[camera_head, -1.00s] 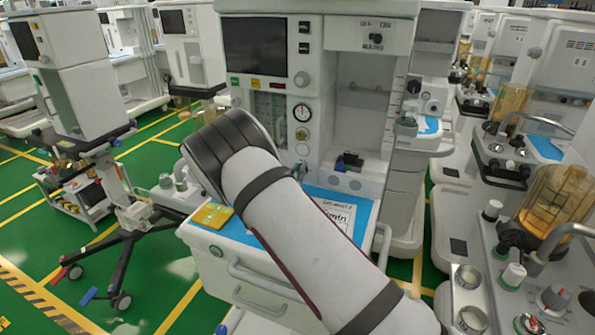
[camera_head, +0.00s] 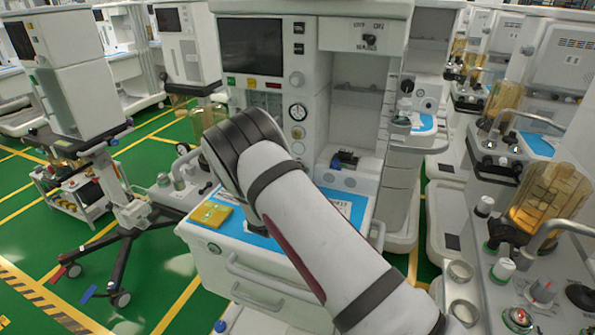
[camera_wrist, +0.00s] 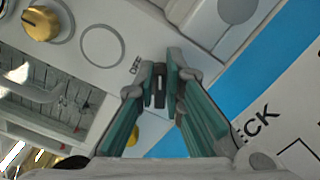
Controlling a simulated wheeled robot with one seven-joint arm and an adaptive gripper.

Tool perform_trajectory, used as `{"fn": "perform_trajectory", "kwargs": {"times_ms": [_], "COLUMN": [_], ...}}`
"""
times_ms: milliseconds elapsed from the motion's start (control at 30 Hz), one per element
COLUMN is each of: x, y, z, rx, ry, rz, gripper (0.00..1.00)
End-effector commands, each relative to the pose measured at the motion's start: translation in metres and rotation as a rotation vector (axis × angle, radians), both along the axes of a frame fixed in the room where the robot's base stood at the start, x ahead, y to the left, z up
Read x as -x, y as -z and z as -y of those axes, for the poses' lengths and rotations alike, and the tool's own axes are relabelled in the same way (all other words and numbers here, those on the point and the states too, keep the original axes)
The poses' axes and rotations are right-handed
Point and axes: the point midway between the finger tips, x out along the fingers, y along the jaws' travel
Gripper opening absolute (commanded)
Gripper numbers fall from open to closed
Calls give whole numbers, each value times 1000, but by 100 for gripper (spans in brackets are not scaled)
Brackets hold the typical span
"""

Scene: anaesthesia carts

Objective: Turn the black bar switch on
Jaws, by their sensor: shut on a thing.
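In the wrist view my gripper (camera_wrist: 160,76) is closed around a small black bar switch (camera_wrist: 160,88), with a teal-lined finger on each side of it. The switch sits on a pale panel (camera_wrist: 95,15), and an "OFF" label shows just left of the fingertips. Any label on the other side is hidden by the fingers. In the head view my own arm hides my gripper and this switch. A separate dark knob (camera_head: 369,40) with labels sits untouched on the machine's upper right panel.
A gold knob (camera_wrist: 41,23) stands on the panel at upper left. A blue mat (camera_wrist: 262,50) and a printed sheet (camera_wrist: 290,105) lie to the right. In the head view a yellow pad (camera_head: 211,214) lies on the cart's worktop, left of my arm. Other carts crowd the right side.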

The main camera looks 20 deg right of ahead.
Motion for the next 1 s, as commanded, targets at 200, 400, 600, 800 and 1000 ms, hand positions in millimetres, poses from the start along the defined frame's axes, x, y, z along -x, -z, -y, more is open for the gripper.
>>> {"fn": "perform_trajectory", "kwargs": {"times_ms": [200,400,600,800,1000], "x": [2,2,2,2,2], "y": [5,8,10,11,12], "z": [1,2,2,2,2], "rx": [-161,-290,-382,-434,-455], "ry": [0,1,1,0,0], "rz": [115,207,274,313,328], "gripper": [0,0,0,0,0]}}
